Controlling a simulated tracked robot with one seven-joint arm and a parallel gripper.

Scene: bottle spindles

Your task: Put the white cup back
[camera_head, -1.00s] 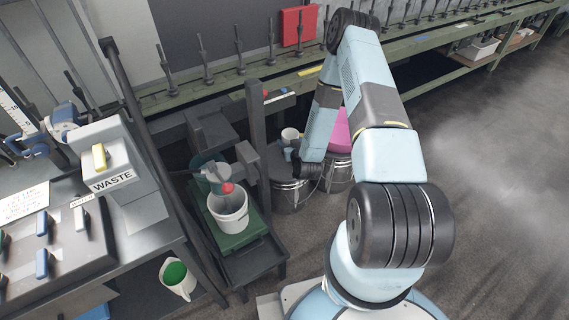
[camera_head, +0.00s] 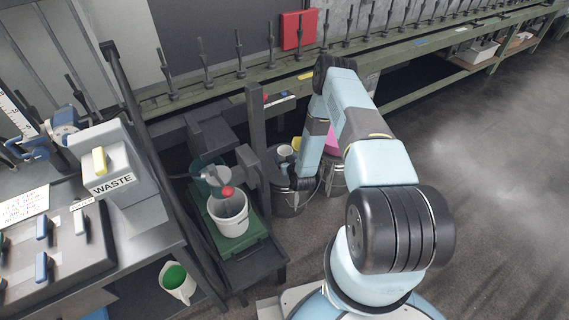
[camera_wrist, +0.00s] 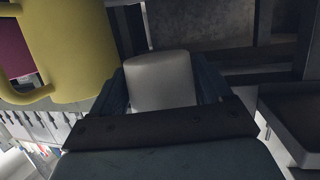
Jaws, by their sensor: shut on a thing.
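The white cup (camera_wrist: 160,78) sits between the two dark fingers of my gripper (camera_wrist: 162,92) in the wrist view, with the fingers at its left and right sides. In the head view the cup (camera_head: 285,150) shows small above a dark drum, left of my forearm. My gripper (camera_head: 285,164) is partly hidden there by my own wrist. I cannot tell what lies directly under the cup.
A yellow mug (camera_wrist: 70,45) with a handle stands close to the cup's left in the wrist view. A dark drum (camera_head: 289,200) stands below the gripper, and a dark post (camera_head: 257,140) rises to its left. A white bucket (camera_head: 230,216) stands on a green platform.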

